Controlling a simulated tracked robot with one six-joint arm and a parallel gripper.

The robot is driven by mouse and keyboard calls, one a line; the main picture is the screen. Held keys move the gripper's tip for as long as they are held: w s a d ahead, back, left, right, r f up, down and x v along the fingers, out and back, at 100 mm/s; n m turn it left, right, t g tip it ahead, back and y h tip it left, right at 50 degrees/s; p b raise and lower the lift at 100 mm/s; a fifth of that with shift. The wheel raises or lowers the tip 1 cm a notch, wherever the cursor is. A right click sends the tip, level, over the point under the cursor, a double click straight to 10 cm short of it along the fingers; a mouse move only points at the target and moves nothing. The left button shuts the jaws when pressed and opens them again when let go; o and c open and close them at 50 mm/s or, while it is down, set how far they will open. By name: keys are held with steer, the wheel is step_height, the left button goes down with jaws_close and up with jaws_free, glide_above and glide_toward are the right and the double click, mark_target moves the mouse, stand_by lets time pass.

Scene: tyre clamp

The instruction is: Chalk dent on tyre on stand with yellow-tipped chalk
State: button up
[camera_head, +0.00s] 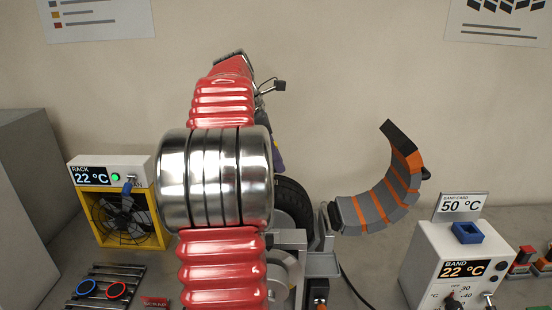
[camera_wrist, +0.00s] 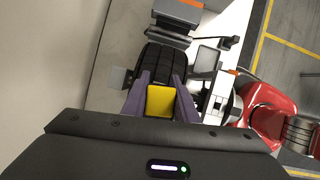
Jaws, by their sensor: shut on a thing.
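The black tyre (camera_head: 292,200) sits on its grey stand (camera_head: 290,240), largely hidden behind my arm in the head view. Its treaded face (camera_wrist: 166,68) shows in the wrist view just beyond my fingertips. My gripper (camera_wrist: 160,84) has purple fingers and is shut on the yellow-tipped chalk (camera_wrist: 160,101), of which only a yellow face shows. I cannot tell whether the chalk touches the tyre. In the head view only a sliver of a purple finger shows beside my arm, above the tyre. I cannot make out a dent.
A curved grey-and-orange band (camera_head: 385,200) stands swung open right of the tyre. The band control box (camera_head: 445,255) reads 22 °C, with a 50 °C card behind. A yellow-framed fan (camera_head: 122,218) and a rack with blue and red rings (camera_head: 103,288) are at left.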

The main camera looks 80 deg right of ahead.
mark_target(276, 143)
steer(key=shift+f, duration=0.85)
stand_by(2.2)
steer(key=shift+r, duration=0.1)
steer(key=shift+r, duration=2.45)
